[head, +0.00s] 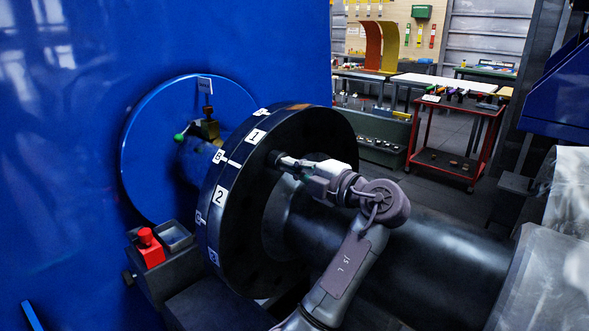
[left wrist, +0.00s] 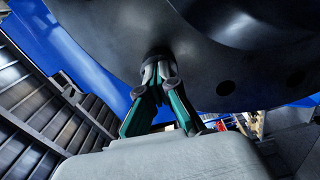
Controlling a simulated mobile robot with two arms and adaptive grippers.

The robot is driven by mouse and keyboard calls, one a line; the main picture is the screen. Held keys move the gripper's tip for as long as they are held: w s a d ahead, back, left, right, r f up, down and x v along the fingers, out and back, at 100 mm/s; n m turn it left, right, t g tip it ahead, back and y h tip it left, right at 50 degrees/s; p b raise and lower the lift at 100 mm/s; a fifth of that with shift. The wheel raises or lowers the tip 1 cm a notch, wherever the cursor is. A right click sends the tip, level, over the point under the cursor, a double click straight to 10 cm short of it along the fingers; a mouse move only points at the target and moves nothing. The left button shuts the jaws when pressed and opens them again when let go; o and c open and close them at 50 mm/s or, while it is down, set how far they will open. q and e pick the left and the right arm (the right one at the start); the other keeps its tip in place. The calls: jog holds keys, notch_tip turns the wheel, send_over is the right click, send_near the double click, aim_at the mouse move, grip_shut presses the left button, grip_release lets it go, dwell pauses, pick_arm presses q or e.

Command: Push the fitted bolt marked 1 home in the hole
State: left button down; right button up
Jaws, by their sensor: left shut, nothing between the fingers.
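The large dark coupling flange (head: 305,125) carries white rim labels, among them the label 1 (head: 256,136) and the label 2 (head: 219,196). My left gripper (head: 279,160) is shut and empty, its fingertips at the flange face close to label 1. In the left wrist view the fingertips (left wrist: 158,65) meet at a dark round spot on the flange face (left wrist: 215,45). The fingertips cover most of that spot, so I cannot tell bolt head from hole, nor how deep the bolt sits. Other dark holes show in the face to the right. My right gripper is not in view.
A thick dark shaft (head: 430,260) runs right from the flange, behind my left arm. A blue wall and blue disc (head: 150,150) stand left. A red cart (head: 455,135) stands farther back.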

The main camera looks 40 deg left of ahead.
pick_arm(q)
jog(key=shift+a, duration=0.1)
jog(key=s+d+b, duration=0.1)
jog(key=d+b, duration=0.2)
jog(key=d, duration=1.1)
jog(key=shift+d, duration=0.35)
jog(key=shift+f, duration=0.1)
